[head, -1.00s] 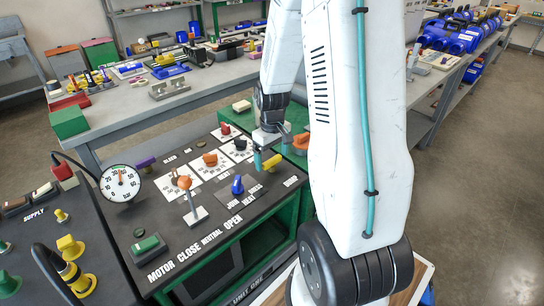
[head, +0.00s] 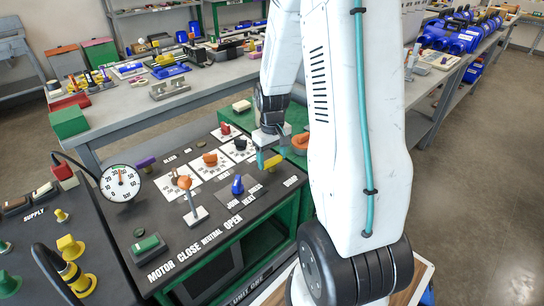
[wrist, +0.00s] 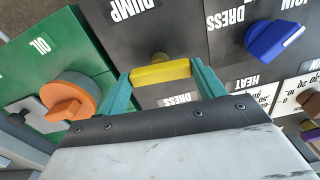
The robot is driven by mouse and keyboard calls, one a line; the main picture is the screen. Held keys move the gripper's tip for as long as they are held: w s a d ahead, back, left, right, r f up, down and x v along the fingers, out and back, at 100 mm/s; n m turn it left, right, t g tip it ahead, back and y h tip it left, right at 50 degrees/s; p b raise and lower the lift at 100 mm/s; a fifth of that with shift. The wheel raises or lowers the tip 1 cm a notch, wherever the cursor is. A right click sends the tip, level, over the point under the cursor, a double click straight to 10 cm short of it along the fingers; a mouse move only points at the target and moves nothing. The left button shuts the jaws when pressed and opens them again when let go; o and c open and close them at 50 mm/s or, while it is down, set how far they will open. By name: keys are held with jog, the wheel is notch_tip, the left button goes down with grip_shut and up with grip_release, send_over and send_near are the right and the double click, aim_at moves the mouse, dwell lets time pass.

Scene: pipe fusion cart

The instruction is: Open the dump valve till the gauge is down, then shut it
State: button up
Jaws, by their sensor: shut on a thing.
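The dump valve has a yellow bar handle (wrist: 160,73) beside the upside-down DUMP label in the wrist view. My gripper (wrist: 161,78) has its two teal fingers closed against the ends of that handle. The white round gauge (head: 121,183) stands at the panel's left edge. Its needle points nearly straight up, near the middle of the scale.
A blue knob (head: 237,186) and an orange-topped lever (head: 189,199) are on the panel left of my gripper. An orange knob (wrist: 69,100) on the green OIL block sits close to my left finger in the wrist view. A grey workbench (head: 200,95) stands behind.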

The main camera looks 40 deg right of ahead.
jog(key=m, duration=0.8)
jog(key=shift+m, duration=0.4)
jog(key=m, duration=0.3)
jog(key=shift+m, duration=2.2)
jog(key=o, duration=1)
